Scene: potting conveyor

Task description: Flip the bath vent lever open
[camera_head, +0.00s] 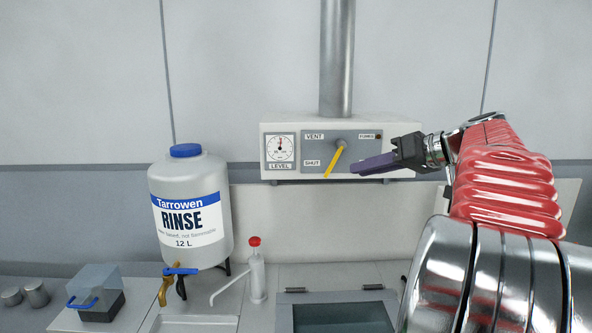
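The bath vent lever (334,163) is a yellow bar on a grey plate of the white wall box (390,126). It slants down and left from its pivot, its free end low near the SHUT label (312,163). The VENT label (315,136) is above that. My gripper (353,170), with purple fingers, is just right of the lever's lower half and points left at it. A small gap shows between them in the picture. The fingers overlap from this side, so I cannot tell whether they are open or shut. Nothing shows held in them.
A level gauge (280,148) is left of the lever, and a metal duct (337,60) rises from the box. Below are a RINSE jug (190,255), a red-capped bottle (257,275), a clear-lidded box (95,290) and a bath basin (283,318). The wall left of the box is clear.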

